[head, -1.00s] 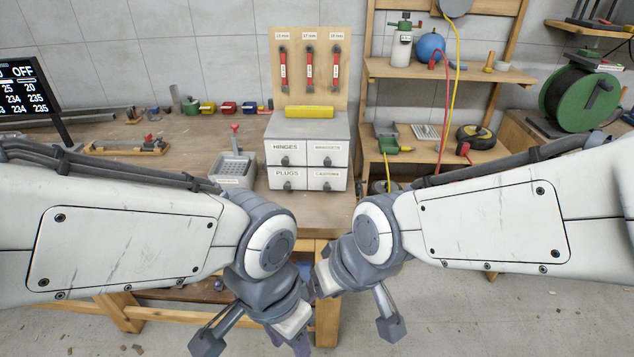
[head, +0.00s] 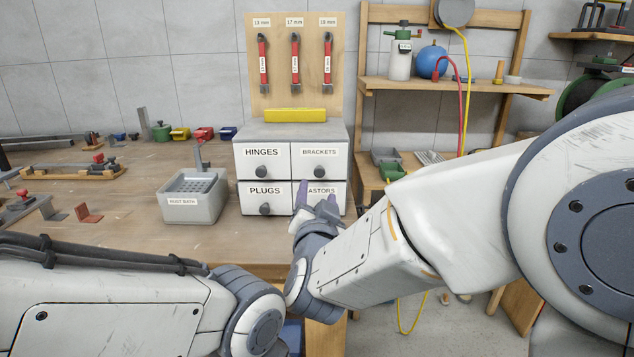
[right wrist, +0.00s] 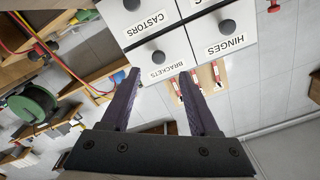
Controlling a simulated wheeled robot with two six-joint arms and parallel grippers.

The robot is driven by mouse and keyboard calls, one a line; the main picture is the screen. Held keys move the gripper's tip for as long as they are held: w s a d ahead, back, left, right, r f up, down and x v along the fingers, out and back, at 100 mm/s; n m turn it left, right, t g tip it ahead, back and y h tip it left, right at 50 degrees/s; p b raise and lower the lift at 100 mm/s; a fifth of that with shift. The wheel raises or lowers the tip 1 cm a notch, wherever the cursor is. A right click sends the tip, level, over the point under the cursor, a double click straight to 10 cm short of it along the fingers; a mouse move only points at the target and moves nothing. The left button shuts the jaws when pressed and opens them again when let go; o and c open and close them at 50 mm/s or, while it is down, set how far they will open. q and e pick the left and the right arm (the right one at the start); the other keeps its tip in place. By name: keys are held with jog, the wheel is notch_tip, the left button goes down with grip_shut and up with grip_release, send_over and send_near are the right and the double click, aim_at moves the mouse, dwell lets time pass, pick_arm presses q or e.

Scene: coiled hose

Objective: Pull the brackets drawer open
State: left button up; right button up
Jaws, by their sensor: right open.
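The brackets drawer (head: 336,162) is the upper right one of a small white cabinet (head: 292,132) on the bench. It is closed, with its label and dark round knob (head: 318,171) visible. My right gripper (head: 317,196) is open and empty in front of the cabinet, just below that knob, covering part of the castors drawer (head: 338,200). In the right wrist view, the brackets drawer (right wrist: 166,48) and its knob (right wrist: 158,58) appear ahead of the right gripper (right wrist: 159,76), between the lines of its two purple fingers. My left gripper is out of view; only the left arm shows.
The hinges drawer (head: 262,152) and plugs drawer (head: 255,189) are closed beside it. A grey dust bath bin (head: 193,197) stands left of the cabinet. A yellow block (head: 295,115) lies on top, before the wrench board (head: 279,50). Bare bench (head: 140,233) lies in front.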

aim_at(319, 174)
jog(key=w, duration=0.9)
jog(key=shift+d, duration=0.2)
grip_shut()
dwell(1.0)
